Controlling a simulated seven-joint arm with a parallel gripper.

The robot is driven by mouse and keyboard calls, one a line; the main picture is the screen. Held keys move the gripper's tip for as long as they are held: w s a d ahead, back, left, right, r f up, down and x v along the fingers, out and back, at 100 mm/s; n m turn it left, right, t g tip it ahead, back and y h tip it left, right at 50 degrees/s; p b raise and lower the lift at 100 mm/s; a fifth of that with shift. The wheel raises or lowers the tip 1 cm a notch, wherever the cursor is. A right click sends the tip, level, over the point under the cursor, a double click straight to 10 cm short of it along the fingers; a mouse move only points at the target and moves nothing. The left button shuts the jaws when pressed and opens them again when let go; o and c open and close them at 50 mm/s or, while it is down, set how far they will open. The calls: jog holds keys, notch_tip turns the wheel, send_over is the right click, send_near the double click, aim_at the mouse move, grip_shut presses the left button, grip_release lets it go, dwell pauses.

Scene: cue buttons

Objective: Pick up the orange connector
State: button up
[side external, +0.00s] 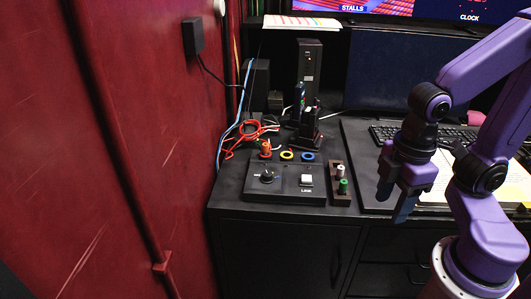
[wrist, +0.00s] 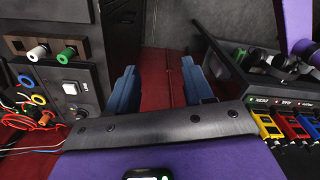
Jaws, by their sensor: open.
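The orange connector (side external: 265,148) stands behind the left part of the black control box, beside a yellow ring (side external: 287,155) and a blue ring (side external: 308,156). In the wrist view the orange connector (wrist: 44,119) is small, at the far left edge, near the red wires. My gripper (side external: 397,203) is well to the right of it, in the air at the desk's front, fingers pointing down. In the wrist view my gripper (wrist: 160,88) has its two blue fingers apart with nothing between them.
The control box (side external: 285,183) carries a knob and a white button. A small holder (side external: 341,188) with white and green connectors lies between the box and my gripper. Tangled red wires (side external: 250,132) lie behind. The wrist view shows yellow, blue and red pieces (wrist: 292,128) at right.

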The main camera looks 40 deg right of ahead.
jog(key=w+a+r, duration=0.2)
jog(key=w+a, duration=0.1)
jog(key=w, duration=0.3)
jog(key=w+a+r, duration=0.2)
jog(key=w, duration=0.3)
notch_tip(320, 180, up, 2)
send_over(266, 144)
jog(key=shift+m, duration=0.3)
jog(key=f, duration=1.1)
jog(key=shift+s, duration=0.2)
jog(key=shift+w+f, duration=0.2)
jog(key=shift+f, duration=2.4)
